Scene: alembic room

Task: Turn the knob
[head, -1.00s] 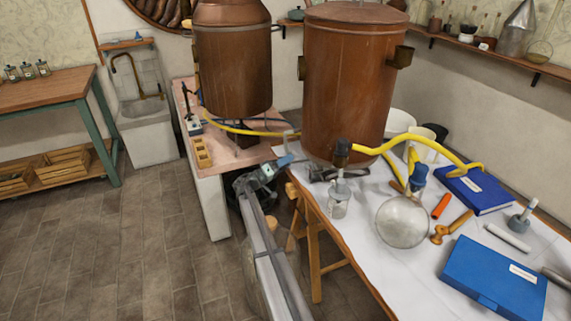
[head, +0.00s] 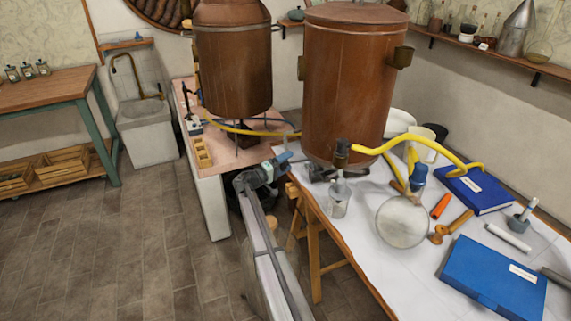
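My gripper (head: 283,158) is near the middle of the head view, in the gap between the pink-topped bench and the white-covered table. Its blue-grey tip is close to the lower left of the large copper vessel (head: 345,90). The fingers are too small to tell whether they are open or shut, and I see nothing clearly held. I cannot clearly make out a knob near the gripper. A small device (head: 194,126) with an upright rod stands on the left bench, but its details are too small to read.
The pink-topped bench (head: 215,165) carries another copper vessel (head: 232,65). The white-covered table (head: 345,215) holds a round glass flask (head: 402,222), a yellow hose (head: 415,149), a small bottle (head: 339,198) and a blue case (head: 490,278). The floor at left is clear.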

